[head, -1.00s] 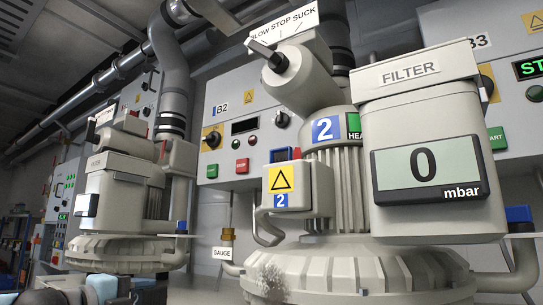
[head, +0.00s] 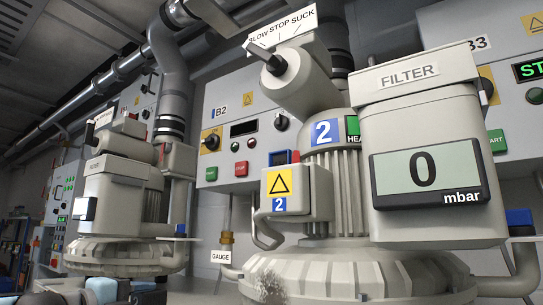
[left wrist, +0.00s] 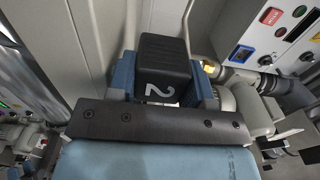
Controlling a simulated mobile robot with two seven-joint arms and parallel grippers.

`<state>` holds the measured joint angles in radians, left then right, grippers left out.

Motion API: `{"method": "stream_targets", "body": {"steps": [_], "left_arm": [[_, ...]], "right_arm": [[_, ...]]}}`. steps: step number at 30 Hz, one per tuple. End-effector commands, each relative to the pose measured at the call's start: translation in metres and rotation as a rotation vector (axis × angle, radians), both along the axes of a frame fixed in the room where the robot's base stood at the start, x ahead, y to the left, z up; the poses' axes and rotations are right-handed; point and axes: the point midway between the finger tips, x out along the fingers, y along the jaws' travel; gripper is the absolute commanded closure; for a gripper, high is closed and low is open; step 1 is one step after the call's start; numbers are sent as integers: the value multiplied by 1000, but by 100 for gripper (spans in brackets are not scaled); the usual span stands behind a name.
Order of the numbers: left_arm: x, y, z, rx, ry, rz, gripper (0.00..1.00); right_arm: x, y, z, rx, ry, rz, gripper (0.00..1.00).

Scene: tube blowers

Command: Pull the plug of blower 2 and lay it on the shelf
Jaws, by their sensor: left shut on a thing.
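A black block-shaped plug (left wrist: 163,62) marked with a white 2 is in the left wrist view. My left gripper (left wrist: 166,92) is shut on it, with a blue finger on each side. Whether the plug touches anything beyond the fingers is hidden. Blower 2 (head: 335,210) stands large in the middle of the head view. Its box (head: 295,190) has a yellow warning triangle and a blue 2 label. Light-blue and dark parts of my arm show at the bottom left of the head view, but no fingertips are clear there. I cannot pick out the shelf. My right gripper is not in view.
Control panel B2 (head: 224,112) is on the wall behind blower 2. The grey filter housing (head: 425,140), reading 0 mbar, blocks the right side. Another blower (head: 120,205) stands at the left. A brass fitting (head: 228,239) is by the GAUGE tag (head: 221,257).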

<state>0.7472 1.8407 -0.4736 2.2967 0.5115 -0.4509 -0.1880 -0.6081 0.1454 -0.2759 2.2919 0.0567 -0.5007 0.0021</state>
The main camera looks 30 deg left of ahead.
Motion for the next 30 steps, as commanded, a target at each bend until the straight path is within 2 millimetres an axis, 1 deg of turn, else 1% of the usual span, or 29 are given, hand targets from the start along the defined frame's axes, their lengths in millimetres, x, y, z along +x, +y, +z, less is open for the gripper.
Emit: {"method": "stream_targets", "body": {"steps": [1, 14, 24, 30], "left_arm": [[0, 0, -1, 0, 0, 0, 88], [0, 0, 19, 0, -1, 0, 88], [0, 0, 35, 0, -1, 0, 88], [0, 0, 39, 0, -1, 0, 88]], "right_arm": [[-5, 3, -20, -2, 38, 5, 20], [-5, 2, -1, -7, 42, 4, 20], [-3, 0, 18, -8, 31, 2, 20], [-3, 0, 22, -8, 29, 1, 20]]}}
